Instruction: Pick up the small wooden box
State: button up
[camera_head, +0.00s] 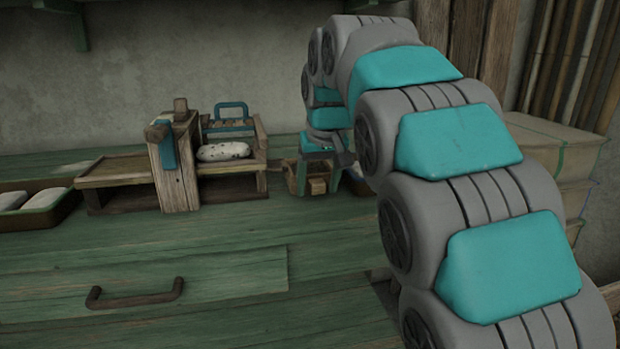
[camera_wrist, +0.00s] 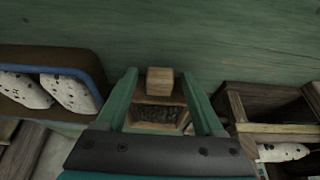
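The small wooden box (camera_head: 317,187) is on the green bench, right of the loom-like wooden stand, partly hidden by my gripper. In the wrist view the box (camera_wrist: 158,101) has a light wooden block (camera_wrist: 160,81) at its far side and a dark speckled inside. My gripper (camera_wrist: 161,84) is above the box, with its two green fingers apart, one on each side of it. The head view shows my gripper (camera_head: 318,172) pointing down at the box. I cannot tell whether the fingers touch its sides.
A wooden stand (camera_head: 180,185) with a blue-handled part and a speckled white roll (camera_head: 223,151) is left of the box. A tray (camera_wrist: 45,57) with speckled white rolls is at the wrist view's left. Stacked books (camera_head: 552,150) are at the right. The front bench top is clear.

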grip_shut()
dwell(0.3)
jog(key=shift+r, duration=0.1)
